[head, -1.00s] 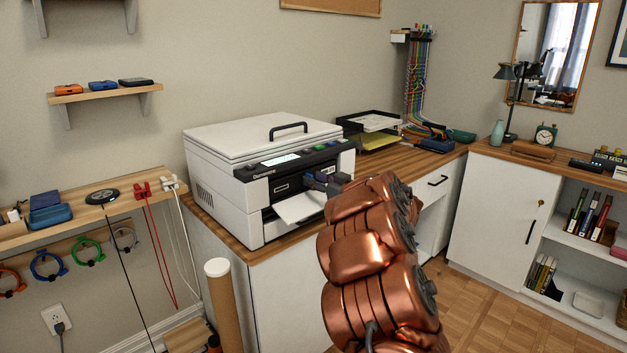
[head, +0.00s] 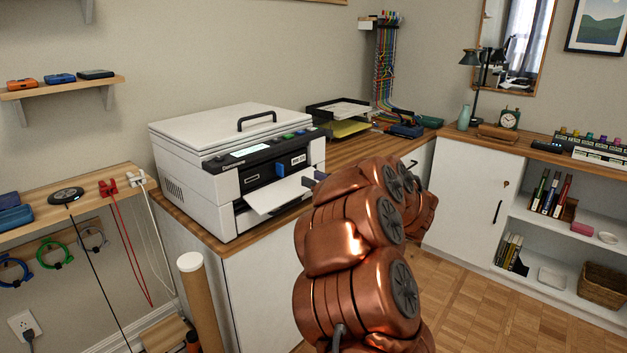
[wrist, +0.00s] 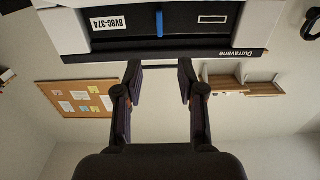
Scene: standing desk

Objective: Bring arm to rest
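My copper-coloured arm (head: 355,235) reaches up in front of the white printer (head: 190,175). My gripper (head: 315,179) is at the right of the printer's front, partly hidden by my arm in the head view. In the wrist view my gripper (wrist: 159,70) is open, its two dark fingers apart with nothing between them. The printer's dark front panel (wrist: 215,42) shows upside down beyond the fingertips. A blue tab (wrist: 159,22) sits on it; the tab also shows in the head view (head: 280,169). A white sheet or tray (head: 278,194) sticks out of the printer's front near my gripper.
The printer stands on a wood-topped cabinet (head: 265,285). A paper tray rack (head: 340,120) stands behind it. A cardboard tube (head: 201,305) stands at the left. A white cabinet (head: 462,200) and open shelves are at the right. The wooden floor (head: 460,305) between is clear.

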